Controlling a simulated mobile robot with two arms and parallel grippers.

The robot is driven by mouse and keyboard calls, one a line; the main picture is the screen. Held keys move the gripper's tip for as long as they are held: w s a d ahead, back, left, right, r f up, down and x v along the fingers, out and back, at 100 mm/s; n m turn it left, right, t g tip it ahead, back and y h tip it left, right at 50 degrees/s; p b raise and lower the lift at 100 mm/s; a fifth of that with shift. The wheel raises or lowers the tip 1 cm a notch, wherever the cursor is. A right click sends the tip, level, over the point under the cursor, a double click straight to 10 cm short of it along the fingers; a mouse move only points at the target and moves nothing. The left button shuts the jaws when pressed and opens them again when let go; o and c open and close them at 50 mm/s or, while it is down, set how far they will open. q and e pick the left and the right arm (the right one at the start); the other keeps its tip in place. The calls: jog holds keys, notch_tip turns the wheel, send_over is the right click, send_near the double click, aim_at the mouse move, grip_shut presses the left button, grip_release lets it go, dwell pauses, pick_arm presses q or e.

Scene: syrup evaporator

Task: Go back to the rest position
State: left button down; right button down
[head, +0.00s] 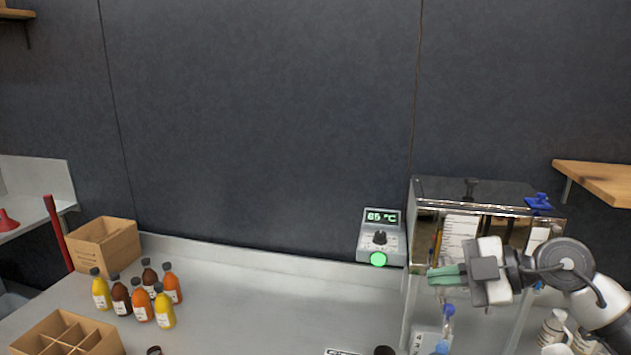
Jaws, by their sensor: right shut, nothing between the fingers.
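My right gripper (446,275) is shut and empty, its greenish fingers pointing left. It is raised in front of the metal evaporator (475,190), and my arm comes in from the right edge. It hides part of the evaporator's front. The control box (382,238) stands just left of the evaporator; its display reads 65 °C and a round green button is lit. A blue valve handle (448,310) hangs below the fingers. I cannot tell whether the gripper touches the evaporator. My left gripper is not in view.
Several bottles with yellow, orange and dark contents (143,305) stand on the counter (265,300) at left. A cardboard box (103,245) is behind them and a divided carton (65,335) in front. White jugs (553,328) stand at lower right. The middle counter is clear.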

jog(key=s+a+m+t+y, duration=0.2)
jog(key=a+m+t+y, duration=0.1)
jog(key=a+t+y, duration=0.3)
jog(key=s+d+f+m+t+h, duration=0.2)
jog(key=d+f+m+t+h, duration=0.15)
jog(key=f+m+h, duration=0.55)
jog(key=s+d+f+m+t+h, duration=0.25)
jog(key=d+f+m+h, duration=0.3)
jog(key=m+h, duration=0.45)
jog(key=s+a+f+g, duration=0.2)
jog(key=s+f+g, duration=1.2)
jog(key=s+f, duration=0.55)
notch_tip(320, 180, down, 24)
jog(key=s+n+g, duration=0.1)
jog(key=s, duration=0.2)
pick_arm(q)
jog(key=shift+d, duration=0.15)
pick_arm(e)
jog(key=s+d+f+g, duration=0.1)
jog(key=s+d+f, duration=0.1)
jog(key=s+f, duration=1.3)
jog(key=shift+s+d+f, duration=0.15)
jog(key=shift+s+d, duration=0.1)
jog(key=shift+d, duration=0.15)
